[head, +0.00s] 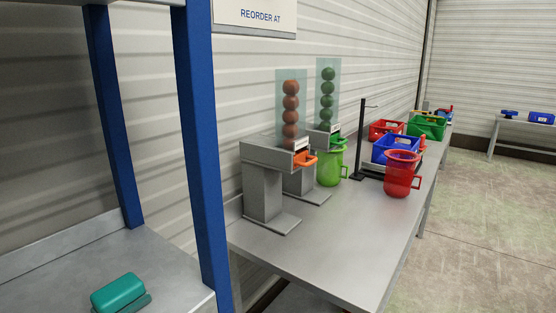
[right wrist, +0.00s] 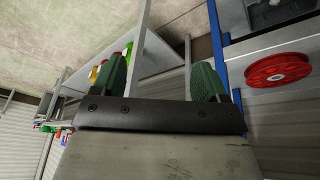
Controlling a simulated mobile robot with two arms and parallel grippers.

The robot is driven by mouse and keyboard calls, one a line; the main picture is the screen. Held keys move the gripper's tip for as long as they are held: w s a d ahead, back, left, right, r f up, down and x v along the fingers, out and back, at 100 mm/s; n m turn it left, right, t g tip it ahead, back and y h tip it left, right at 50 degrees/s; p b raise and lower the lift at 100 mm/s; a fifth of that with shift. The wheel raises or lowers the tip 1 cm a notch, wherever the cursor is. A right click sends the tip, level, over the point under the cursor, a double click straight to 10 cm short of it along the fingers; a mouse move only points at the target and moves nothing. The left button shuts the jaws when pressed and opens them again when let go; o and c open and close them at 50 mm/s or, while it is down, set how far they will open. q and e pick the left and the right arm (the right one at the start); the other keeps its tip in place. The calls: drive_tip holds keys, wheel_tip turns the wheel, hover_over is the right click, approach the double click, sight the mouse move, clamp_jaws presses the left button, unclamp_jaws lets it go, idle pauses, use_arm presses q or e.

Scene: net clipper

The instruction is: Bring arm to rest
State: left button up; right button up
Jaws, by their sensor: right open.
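My right gripper (right wrist: 160,76) shows in the right wrist view with its two green fingers wide apart. Nothing is between the fingers, and it touches nothing that I can see. Neither of my arms shows in the head view. My left gripper is in no view.
A blue-posted shelf (head: 202,150) stands at left, with a teal item (head: 118,291) on it. A grey table (head: 330,250) holds two ball dispensers, a green pitcher (head: 330,165), a red pitcher (head: 402,175) and several bins. A red reel (right wrist: 277,69) shows right of the gripper. Floor at right is clear.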

wheel_tip(320, 180, down, 25)
drive_tip(key=s+g, duration=0.2)
drive_tip(key=s+d+f, duration=0.2)
drive_tip(key=s+f, duration=1.4)
drive_tip(key=f, duration=0.1)
drive_tip(key=shift+d+g, duration=0.4)
drive_tip(key=shift+f, duration=0.1)
